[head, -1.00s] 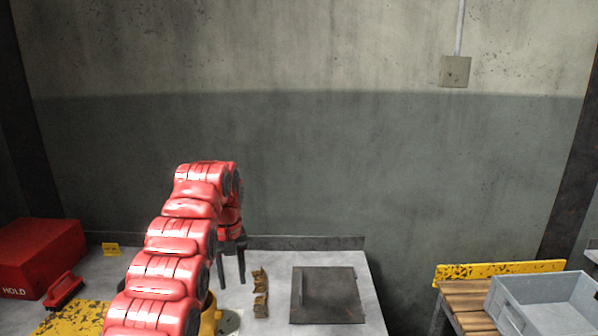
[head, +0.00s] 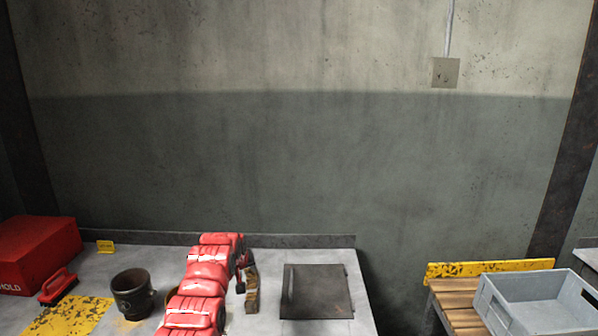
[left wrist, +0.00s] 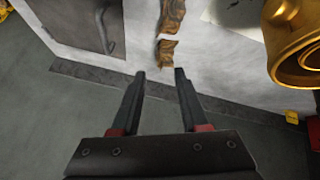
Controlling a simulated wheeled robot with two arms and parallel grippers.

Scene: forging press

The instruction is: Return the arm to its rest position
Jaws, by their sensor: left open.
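My left arm, red and segmented, reaches in from the bottom of the head view over the grey table (head: 257,322). My left gripper (head: 241,275) is partly hidden by the arm there, beside a worn brownish-gold piece (head: 252,291). In the left wrist view the gripper (left wrist: 160,74) has its two dark fingers apart with nothing between them. The brownish-gold pieces (left wrist: 172,17) lie on the table just beyond the fingertips. Whether the fingers touch anything is not clear, but they look apart from it. My right gripper is in neither view.
A dark pot (head: 132,296) stands left of the arm. A brass vessel (left wrist: 296,40) shows at the right in the wrist view. A dark plate (head: 318,292) lies on the table's right. A red box (head: 38,252) and a grey crate (head: 540,302) stand farther out.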

